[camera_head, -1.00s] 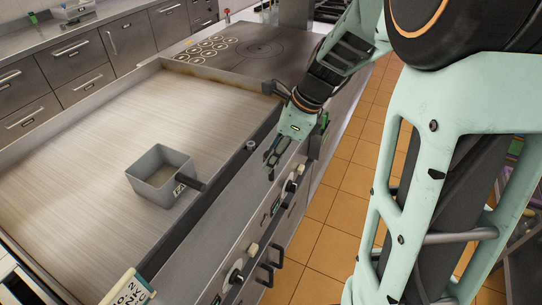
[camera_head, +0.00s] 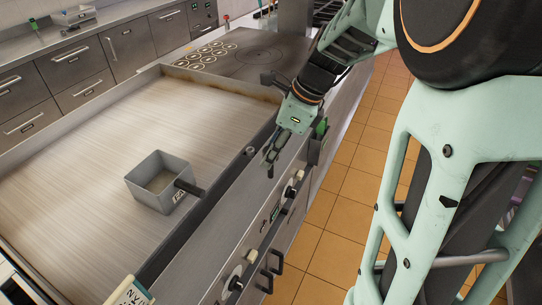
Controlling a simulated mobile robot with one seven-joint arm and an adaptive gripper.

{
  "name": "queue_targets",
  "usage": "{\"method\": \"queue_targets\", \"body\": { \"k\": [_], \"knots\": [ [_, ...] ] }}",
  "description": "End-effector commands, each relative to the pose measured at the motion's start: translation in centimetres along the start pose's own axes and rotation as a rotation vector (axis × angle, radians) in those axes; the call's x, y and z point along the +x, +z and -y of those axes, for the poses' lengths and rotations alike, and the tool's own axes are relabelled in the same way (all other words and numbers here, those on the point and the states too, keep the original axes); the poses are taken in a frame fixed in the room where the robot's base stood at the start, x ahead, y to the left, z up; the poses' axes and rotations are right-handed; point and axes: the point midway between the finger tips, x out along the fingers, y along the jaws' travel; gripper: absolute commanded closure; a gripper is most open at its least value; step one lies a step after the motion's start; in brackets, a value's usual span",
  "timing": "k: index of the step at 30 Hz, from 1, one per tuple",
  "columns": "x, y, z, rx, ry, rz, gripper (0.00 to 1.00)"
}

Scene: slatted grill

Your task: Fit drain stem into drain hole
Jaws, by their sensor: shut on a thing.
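My gripper (camera_head: 271,160) is over the front ledge of the griddle, pointing down and shut. A small dark piece, which I take to be the drain stem (camera_head: 270,172), shows at its fingertips; its outline is hard to separate from the dark fingers. A small round grey fitting (camera_head: 250,151) stands at the griddle's front trough, just left of my fingertips and apart from them. I take it to be at the drain hole, but the opening itself cannot be made out.
A grey square pan (camera_head: 148,191) with a dark handle stands on the broad griddle plate (camera_head: 95,180). Knobs and dark handles (camera_head: 271,262) line the front panel below my gripper. The tiled floor (camera_head: 338,215) at right is clear.

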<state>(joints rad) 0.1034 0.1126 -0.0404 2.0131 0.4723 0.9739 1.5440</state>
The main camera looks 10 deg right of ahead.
Motion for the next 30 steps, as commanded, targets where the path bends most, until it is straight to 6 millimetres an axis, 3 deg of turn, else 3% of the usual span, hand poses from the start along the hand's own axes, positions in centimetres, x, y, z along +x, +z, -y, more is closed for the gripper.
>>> {"method": "queue_targets", "body": {
  "k": [12, 20, 25, 30],
  "knots": [
    [-2.2, 0.9, 0.0, 0.000, -0.001, 0.001, 0.98],
    [-2.1, 0.8, 0.0, -0.032, 0.017, -0.001, 0.98],
    [-0.5, -0.1, 0.3, -0.209, 0.093, 0.000, 0.98],
    [2.2, -1.8, 0.6, -0.538, 0.233, 0.001, 0.98]
  ]
}}
